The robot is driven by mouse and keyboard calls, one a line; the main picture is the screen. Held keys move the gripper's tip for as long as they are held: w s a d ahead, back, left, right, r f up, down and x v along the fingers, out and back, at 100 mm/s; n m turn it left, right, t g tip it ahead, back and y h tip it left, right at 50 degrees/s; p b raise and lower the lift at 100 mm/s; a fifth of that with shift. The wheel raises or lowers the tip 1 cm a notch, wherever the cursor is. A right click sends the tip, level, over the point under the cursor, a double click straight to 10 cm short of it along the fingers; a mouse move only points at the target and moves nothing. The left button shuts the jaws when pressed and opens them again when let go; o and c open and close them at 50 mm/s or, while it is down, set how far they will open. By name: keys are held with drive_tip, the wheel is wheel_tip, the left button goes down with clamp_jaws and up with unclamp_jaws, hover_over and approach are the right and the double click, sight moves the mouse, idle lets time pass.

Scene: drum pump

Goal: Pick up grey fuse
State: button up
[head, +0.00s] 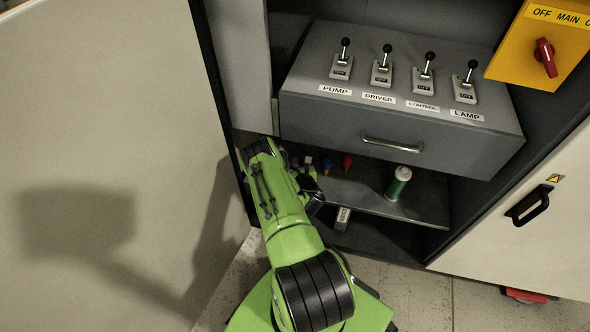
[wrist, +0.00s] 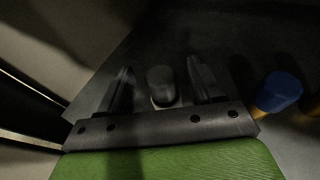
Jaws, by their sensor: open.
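A grey rounded piece, which looks like the grey fuse (wrist: 162,86), stands on the dark shelf in the wrist view. My gripper (wrist: 160,82) is open, with one finger on each side of it. A gap shows between the grey piece and each finger; I cannot tell how far down the fingers reach. In the head view my green arm reaches into the cabinet below the drawer, and its dark end hides much of that corner.
A blue fuse (wrist: 279,91) stands to the right in the wrist view. In the head view a red fuse (head: 347,162) and a green can (head: 398,183) are on the shelf. The drawer box (head: 400,132) overhangs it. The cabinet wall is close on the left.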

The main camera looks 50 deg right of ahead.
drive_tip(key=shift+w+d+f, duration=0.2)
drive_tip(key=shift+w+d, duration=0.2)
drive_tip(key=shift+w, duration=0.05)
drive_tip(key=c, duration=1.1)
drive_tip(key=shift+o, duration=0.2)
drive_tip(key=shift+r, duration=0.15)
